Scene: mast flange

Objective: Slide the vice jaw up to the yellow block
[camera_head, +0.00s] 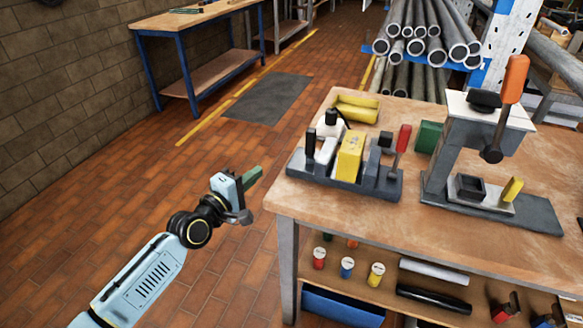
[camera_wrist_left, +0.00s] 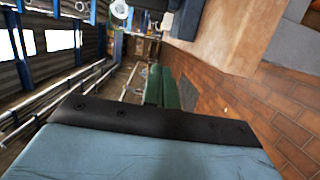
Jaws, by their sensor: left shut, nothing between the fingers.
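The yellow block (camera_head: 350,156) stands upright in the vice (camera_head: 345,184), a dark grey base near the left part of the bench top. Pale and grey upright pieces with black knobs (camera_head: 324,152) stand left of the block. A dark grey piece (camera_head: 371,160) and a red handle (camera_head: 402,140) are on its right. I cannot tell for sure which piece is the sliding jaw. My left gripper (camera_head: 254,177) has green fingers, is shut and empty, and is left of the bench, apart from the vice. Its fingers also show in the left wrist view (camera_wrist_left: 163,88). My right gripper is out of view.
A press with an orange handle (camera_head: 514,80) stands on the bench (camera_head: 330,212) at right. A green block (camera_head: 429,137) and a yellow object (camera_head: 357,108) lie behind the vice. Pipes (camera_head: 430,35) are stacked beyond.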

